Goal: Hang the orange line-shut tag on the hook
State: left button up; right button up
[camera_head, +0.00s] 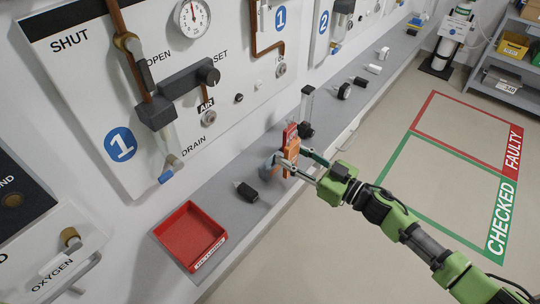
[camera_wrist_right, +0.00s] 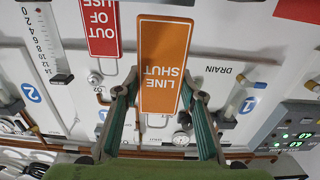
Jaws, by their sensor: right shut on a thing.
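The orange line-shut tag (camera_head: 291,149) is upright over the grey ledge, in my right gripper (camera_head: 297,164). The right wrist view shows the tag (camera_wrist_right: 164,62) between my two fingers (camera_wrist_right: 157,95), its "LINE SHUT" lettering upside down in the picture. My right gripper is shut on it. A red tag (camera_head: 290,133) shows just behind it in the head view. It reads "OUT OF USE" in the right wrist view (camera_wrist_right: 99,27). I cannot make out the hook in either view. My left gripper is not in view.
A red tray (camera_head: 169,232) sits on the ledge (camera_head: 222,193) at the near left. A small black item (camera_head: 246,191) lies between tray and tag. The white wall panel (camera_head: 112,89) carries pipes, a gauge (camera_head: 192,17) and a shut-off handle (camera_head: 185,80). Floor to the right is open.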

aim_at(294, 161)
jog(key=shift+s+d, duration=0.1)
jog(key=shift+d, duration=0.05)
jog(key=shift+s+d+f, duration=0.35)
jog(key=shift+s+d, duration=0.15)
jog(key=shift+d, duration=0.15)
jog(key=shift+s+d+f, duration=0.3)
jog(key=shift+s+d, duration=0.15)
jog(key=shift+d, duration=0.25)
jog(key=shift+s+d+f, duration=0.35)
jog(key=shift+s+d, duration=0.15)
jog(key=shift+d, duration=0.15)
dwell(0.5)
